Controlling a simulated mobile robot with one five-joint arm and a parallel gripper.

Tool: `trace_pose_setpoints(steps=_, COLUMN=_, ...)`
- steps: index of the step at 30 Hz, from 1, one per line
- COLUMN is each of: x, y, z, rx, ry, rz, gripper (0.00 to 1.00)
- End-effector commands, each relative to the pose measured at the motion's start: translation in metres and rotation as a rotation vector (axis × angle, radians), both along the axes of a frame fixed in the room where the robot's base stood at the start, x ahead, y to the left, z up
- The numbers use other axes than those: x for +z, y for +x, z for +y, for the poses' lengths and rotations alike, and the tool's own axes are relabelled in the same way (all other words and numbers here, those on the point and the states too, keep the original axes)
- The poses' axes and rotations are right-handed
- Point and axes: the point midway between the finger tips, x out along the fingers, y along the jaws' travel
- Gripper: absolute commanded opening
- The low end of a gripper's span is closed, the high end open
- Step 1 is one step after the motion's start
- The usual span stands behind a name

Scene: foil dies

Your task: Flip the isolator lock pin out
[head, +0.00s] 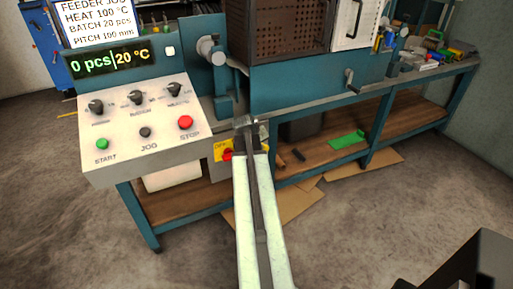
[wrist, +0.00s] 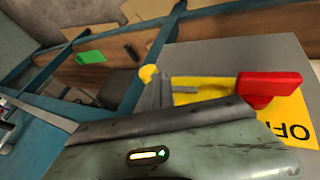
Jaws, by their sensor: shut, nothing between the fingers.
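The isolator is a yellow plate (head: 222,146) with a red handle (head: 227,155), low on the machine front under the control panel. In the wrist view the plate (wrist: 216,88) bears the red handle (wrist: 268,86) and part of the word OFF. A round yellow knob (wrist: 149,73), perhaps the lock pin's end, shows beside the plate's edge. My gripper (head: 250,124) is shut and empty, just right of the isolator in the head view. Its grey fingertips (wrist: 154,93) overlap the knob's lower side in the wrist view; I cannot tell whether they touch.
The control panel (head: 143,132) overhangs left of my gripper, with START, JOG and STOP buttons. The teal bench (head: 350,94) has a wooden lower shelf (head: 378,131) holding a green piece (head: 347,140). Cardboard (head: 365,163) lies on the floor. Open floor is in front.

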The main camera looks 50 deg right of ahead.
Motion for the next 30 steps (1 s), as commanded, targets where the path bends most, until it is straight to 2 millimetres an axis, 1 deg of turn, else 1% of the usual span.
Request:
trace_pose_setpoints(steps=1, x=0.005, y=-0.002, z=-0.002, rx=-0.001, ry=-0.009, rz=0.005, gripper=0.00)
trace_pose_setpoints(steps=5, x=0.019, y=-0.002, z=0.007, rx=0.001, ry=-0.007, rz=0.003, gripper=0.00)
trace_pose_setpoints(steps=12, x=0.062, y=-0.005, z=0.036, rx=0.002, ry=-0.003, rz=0.000, gripper=0.00)
trace_pose_setpoints(steps=16, x=0.081, y=-0.008, z=0.050, rx=-0.002, ry=-0.002, rz=0.000, gripper=0.00)
trace_pose_setpoints(steps=19, x=0.086, y=-0.008, z=0.055, rx=-0.002, ry=-0.001, rz=0.000, gripper=0.00)
trace_pose_setpoints(steps=30, x=0.083, y=-0.008, z=0.056, rx=-0.003, ry=0.000, rz=-0.001, gripper=0.00)
